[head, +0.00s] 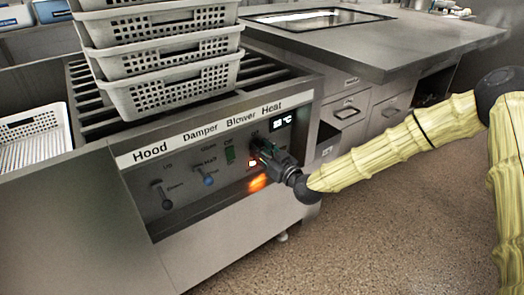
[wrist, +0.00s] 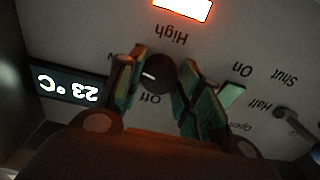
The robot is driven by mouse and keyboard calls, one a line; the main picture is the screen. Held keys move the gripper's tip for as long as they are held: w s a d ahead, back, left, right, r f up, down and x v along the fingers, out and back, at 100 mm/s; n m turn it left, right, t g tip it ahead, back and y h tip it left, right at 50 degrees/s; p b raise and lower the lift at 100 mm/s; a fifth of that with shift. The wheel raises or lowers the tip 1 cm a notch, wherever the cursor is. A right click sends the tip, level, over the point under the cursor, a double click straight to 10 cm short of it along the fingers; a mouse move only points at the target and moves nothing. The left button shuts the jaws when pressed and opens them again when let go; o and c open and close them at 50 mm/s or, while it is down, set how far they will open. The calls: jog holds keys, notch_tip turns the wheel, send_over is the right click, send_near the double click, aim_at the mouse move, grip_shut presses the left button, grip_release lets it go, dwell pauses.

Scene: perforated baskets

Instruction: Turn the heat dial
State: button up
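The heat dial (wrist: 158,73) is a dark round knob in the wrist view, where the panel shows upside down. Its short white mark points left in that picture, with "High" above and "Off" below. My gripper (wrist: 161,62) has one finger on each side of the dial, both tips close against its edges, and looks shut on it. In the head view my gripper (head: 264,153) reaches the panel under the "Heat" label and hides the dial. The display (wrist: 68,86) reads 23 °C. An orange light (head: 258,183) glows below my gripper.
The control panel (head: 225,190) also has Hood (head: 162,194) and Damper (head: 207,178) levers and a green Blower switch (head: 230,155). Stacked perforated baskets (head: 172,88) stand on the slatted top above. Drawers (head: 350,108) are to the right. The floor in front is clear.

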jog(key=shift+r, duration=0.1)
jog(key=shift+n+p, duration=0.35)
jog(key=shift+n, duration=0.05)
jog(key=shift+n+p, duration=0.3)
jog(key=shift+n, duration=0.4)
jog(key=shift+w, duration=0.1)
jog(key=o, duration=1)
